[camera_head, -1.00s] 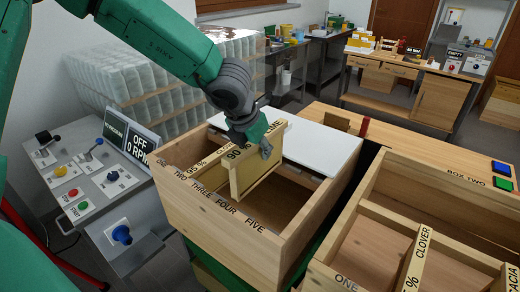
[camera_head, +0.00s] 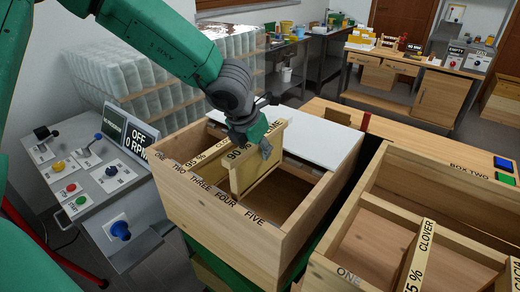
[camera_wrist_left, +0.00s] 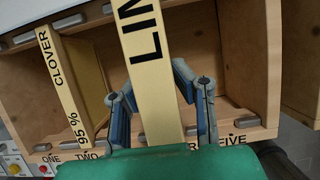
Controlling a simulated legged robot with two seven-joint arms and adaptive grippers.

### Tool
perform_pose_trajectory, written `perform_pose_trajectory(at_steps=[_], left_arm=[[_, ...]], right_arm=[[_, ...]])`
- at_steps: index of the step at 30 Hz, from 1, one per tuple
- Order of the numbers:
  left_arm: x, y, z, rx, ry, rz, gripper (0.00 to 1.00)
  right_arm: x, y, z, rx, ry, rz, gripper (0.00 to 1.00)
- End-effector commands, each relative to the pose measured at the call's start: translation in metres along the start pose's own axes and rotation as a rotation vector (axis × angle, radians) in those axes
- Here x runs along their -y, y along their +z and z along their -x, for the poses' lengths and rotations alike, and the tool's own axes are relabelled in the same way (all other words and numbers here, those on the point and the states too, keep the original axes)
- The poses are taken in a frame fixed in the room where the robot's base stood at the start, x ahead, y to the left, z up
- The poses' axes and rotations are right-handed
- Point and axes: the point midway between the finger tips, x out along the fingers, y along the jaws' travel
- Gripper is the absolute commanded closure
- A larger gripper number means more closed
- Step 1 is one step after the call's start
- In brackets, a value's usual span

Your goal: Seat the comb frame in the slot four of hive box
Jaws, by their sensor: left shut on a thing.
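The wooden hive box (camera_head: 280,235) has slot labels ONE to FIVE along its near rim. My left gripper (camera_head: 262,143) is shut on the top bar of the comb frame (camera_head: 245,172), marked 90 %. The frame hangs upright at the box opening, its near end by the label FOUR; I cannot tell whether it touches the slot. In the left wrist view, the gripper fingers (camera_wrist_left: 162,100) straddle the frame's bar (camera_wrist_left: 150,70), lettered LIN. A 95 % CLOVER frame (camera_wrist_left: 58,75) sits in the box near label TWO. The green gripper body hides part of the rim labels. My right gripper is out of view.
A white cover (camera_head: 325,143) lies over the back of the hive box. A second box (camera_head: 375,250) with frames stands at right. A control console (camera_head: 85,175) stands at left. The space beside label FIVE (camera_wrist_left: 220,60) is empty.

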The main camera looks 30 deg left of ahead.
Motion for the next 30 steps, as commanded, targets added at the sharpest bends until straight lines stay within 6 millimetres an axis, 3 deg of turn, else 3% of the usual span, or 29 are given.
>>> perform_pose_trajectory(at_steps=[30], left_arm=[[0.000,-0.009,-0.022,0.003,-0.001,-0.001,1.00]], right_arm=[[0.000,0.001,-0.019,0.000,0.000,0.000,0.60]])
